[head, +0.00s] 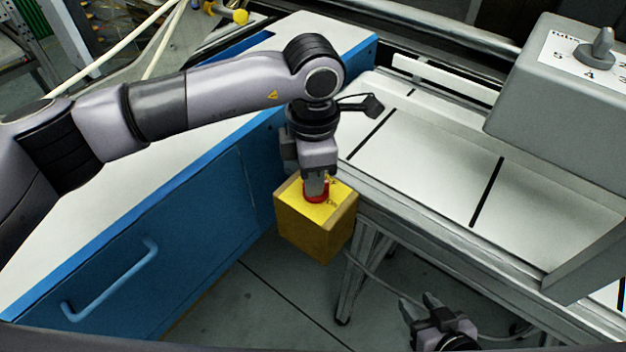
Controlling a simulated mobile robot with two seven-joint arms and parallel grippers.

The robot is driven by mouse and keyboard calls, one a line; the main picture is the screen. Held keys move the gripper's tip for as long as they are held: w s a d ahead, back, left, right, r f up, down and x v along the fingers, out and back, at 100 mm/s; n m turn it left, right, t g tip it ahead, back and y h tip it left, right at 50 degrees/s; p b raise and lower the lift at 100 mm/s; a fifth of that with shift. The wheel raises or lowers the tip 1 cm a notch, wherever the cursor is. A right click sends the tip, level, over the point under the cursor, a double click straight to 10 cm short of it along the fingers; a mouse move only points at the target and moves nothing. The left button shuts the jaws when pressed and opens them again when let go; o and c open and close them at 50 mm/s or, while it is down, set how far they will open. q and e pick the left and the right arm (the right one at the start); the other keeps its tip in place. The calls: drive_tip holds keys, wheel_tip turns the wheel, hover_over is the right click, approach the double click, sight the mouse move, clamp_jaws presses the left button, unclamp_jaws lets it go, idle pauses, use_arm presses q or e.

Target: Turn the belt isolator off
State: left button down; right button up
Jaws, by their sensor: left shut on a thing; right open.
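The belt isolator is a yellow box (304,228) beside the conveyor's near left corner, with a red knob (316,197) on its yellow top plate. My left gripper (316,190) points down from above and is shut on the red knob. Its fingers hide part of the knob, and I cannot read the knob's position or the plate's marks. My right gripper (421,305) is open and empty, low at the bottom of the head view, well below and right of the box.
A white-topped blue cabinet (170,240) stands at left. The conveyor (440,160) with white slats and dark gaps runs at right. A grey box with a numbered dial (590,60) stands over it. Bare floor (270,300) lies between cabinet and conveyor.

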use_arm(q)
drive_tip(key=n+b, duration=0.1)
drive_tip(key=n, duration=0.2)
drive_tip(key=shift+f+n+b, duration=0.1)
drive_tip(key=shift+n+b, duration=0.2)
drive_tip(key=shift+b, duration=0.05)
drive_tip(key=shift+s+d+n+b, duration=0.1)
drive_tip(key=shift+n+b, duration=0.8)
drive_tip(key=shift+n, duration=1.4)
drive_tip(key=c, duration=1.2)
unclamp_jaws()
drive_tip(key=shift+o, duration=0.2)
drive_tip(key=shift+r, duration=3.75)
drive_tip(key=shift+s, duration=0.1)
